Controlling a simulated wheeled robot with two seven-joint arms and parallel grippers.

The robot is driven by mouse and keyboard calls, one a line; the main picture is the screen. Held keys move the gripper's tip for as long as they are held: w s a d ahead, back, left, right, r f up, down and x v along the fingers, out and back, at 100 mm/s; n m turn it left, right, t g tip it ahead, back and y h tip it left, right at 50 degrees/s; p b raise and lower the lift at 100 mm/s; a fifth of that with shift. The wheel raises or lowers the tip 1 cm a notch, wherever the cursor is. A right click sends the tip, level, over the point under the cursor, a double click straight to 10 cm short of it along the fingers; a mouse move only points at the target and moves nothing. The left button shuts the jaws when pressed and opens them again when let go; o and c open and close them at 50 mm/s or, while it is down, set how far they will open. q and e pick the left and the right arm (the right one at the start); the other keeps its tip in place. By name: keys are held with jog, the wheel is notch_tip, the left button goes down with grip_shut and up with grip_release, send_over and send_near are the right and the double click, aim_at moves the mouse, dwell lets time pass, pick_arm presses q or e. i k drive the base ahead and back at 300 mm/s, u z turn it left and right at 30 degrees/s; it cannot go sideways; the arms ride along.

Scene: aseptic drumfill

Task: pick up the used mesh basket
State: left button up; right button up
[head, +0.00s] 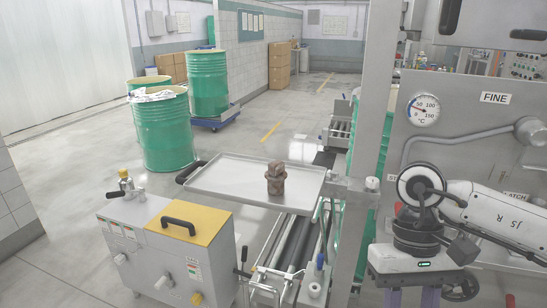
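A small brown, rusty-looking stepped cylinder (276,180), which seems to be the used mesh basket, stands upright on a flat metal tray (228,172). Its mesh is too small to make out. It stands toward the right part of the tray, with bare tray to its left. My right arm comes in from the right, and its gripper (412,297) points down at the bottom right, well apart from the basket. The bottom picture edge cuts off the fingertips, so their opening does not show. My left gripper is not in view.
A steel post (367,130) stands between the tray and my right arm. A machine panel with a gauge (423,110) is behind that arm. A yellow-topped steel unit (188,222) and a roller conveyor (293,245) lie below the tray. Green drums (163,130) stand behind.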

aim_at(276, 175)
jog(key=u, duration=1.45)
jog(key=i, duration=0.8)
jog(key=z, duration=1.75)
